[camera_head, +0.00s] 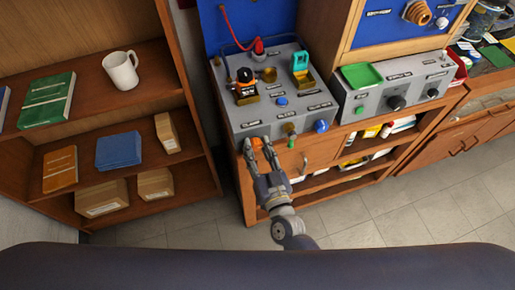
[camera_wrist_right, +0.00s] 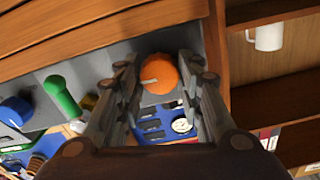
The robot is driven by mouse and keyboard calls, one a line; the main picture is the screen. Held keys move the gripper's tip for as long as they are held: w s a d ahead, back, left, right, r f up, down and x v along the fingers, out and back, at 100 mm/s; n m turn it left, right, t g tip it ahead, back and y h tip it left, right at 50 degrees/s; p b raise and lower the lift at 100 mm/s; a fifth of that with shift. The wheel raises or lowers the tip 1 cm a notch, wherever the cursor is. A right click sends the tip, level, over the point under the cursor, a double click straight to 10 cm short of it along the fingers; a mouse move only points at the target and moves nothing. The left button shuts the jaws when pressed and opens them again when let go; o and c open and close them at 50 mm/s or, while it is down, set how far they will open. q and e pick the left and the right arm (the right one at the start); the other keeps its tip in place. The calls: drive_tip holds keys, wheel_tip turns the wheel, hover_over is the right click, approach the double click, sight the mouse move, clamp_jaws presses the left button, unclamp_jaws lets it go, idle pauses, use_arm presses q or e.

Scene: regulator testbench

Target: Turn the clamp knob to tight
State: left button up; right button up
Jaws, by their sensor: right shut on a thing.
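An orange knob (camera_head: 259,142) is on the front of the grey testbench unit (camera_head: 243,118), at its lower left. In the right wrist view the orange knob (camera_wrist_right: 163,72) is round, with a pale pointer line toward the left of the picture. My right gripper (camera_head: 257,146) has one finger on each side of the knob and is shut on it; the wrist view shows the fingers (camera_wrist_right: 158,80) flanking it. I cannot read a label at the knob, so I cannot tell its setting. My left gripper is not in view.
A green knob (camera_head: 291,141) and a blue knob (camera_head: 321,126) stand right of the orange one. Black and teal clamp-like fixtures sit on the unit's top. A second grey unit (camera_head: 395,90) is to the right. A shelf with a white mug (camera_head: 121,70) is left.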

drive_tip(key=o, duration=1.1)
drive_tip(key=shift+c, duration=0.2)
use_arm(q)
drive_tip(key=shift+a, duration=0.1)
use_arm(e)
drive_tip(key=shift+s, duration=0.1)
drive_tip(key=v, duration=1.2)
